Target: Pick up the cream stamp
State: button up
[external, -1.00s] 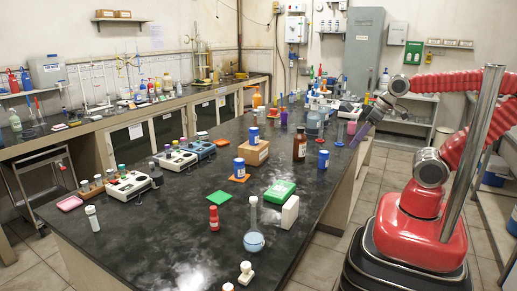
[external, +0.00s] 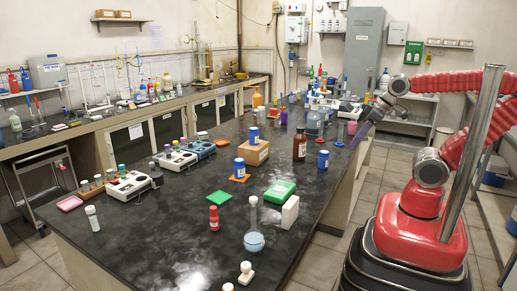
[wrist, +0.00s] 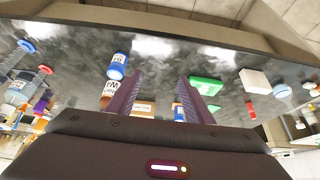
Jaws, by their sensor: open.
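A cream stamp (external: 246,273) with a rounded knob stands upright on the dark bench top near its front edge, at the bottom of the external view. Another pale, round-topped thing (external: 228,287) beside it is cut off by the frame edge. My gripper (external: 362,132) is over the far right side of the bench, well away from the stamp. In the wrist view its two purple fingers (wrist: 150,92) are spread with nothing held between them. Small pale things show at the right edge of the wrist view; I cannot tell whether one is the stamp.
A round flask with blue liquid (external: 254,238), a white block (external: 290,212), a red bottle (external: 214,218) and a green box (external: 280,191) stand behind the stamp. Further back are a brown bottle (external: 299,146) and blue jars. Bare bench lies left of the stamp.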

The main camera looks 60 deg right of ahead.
jog(key=shift+r, duration=0.1)
jog(key=shift+c, duration=0.4)
notch_tip(320, 180, up, 5)
jog(key=w+a+n+t+y, duration=0.15)
jog(key=w+a, duration=0.25)
jog(key=a, duration=0.5)
jog(key=w+a+n+t+y, duration=0.1)
jog(key=w+a+n+y, duration=0.15)
jog(key=w+a, duration=0.45)
jog(key=w+a+n+t+y, duration=0.2)
jog(key=a+y, duration=0.1)
jog(key=a, duration=0.8)
jog(key=s+a+n+t+y, duration=0.1)
jog(key=s+a+n+y, duration=0.3)
jog(key=a, duration=0.8)
jog(key=s+a+m+t+y, duration=0.1)
jog(key=s+a+t+y, duration=0.1)
jog(key=s+a, duration=0.65)
notch_tip(320, 180, down, 23)
jog(key=w+a, duration=0.2)
jog(key=a, duration=0.1)
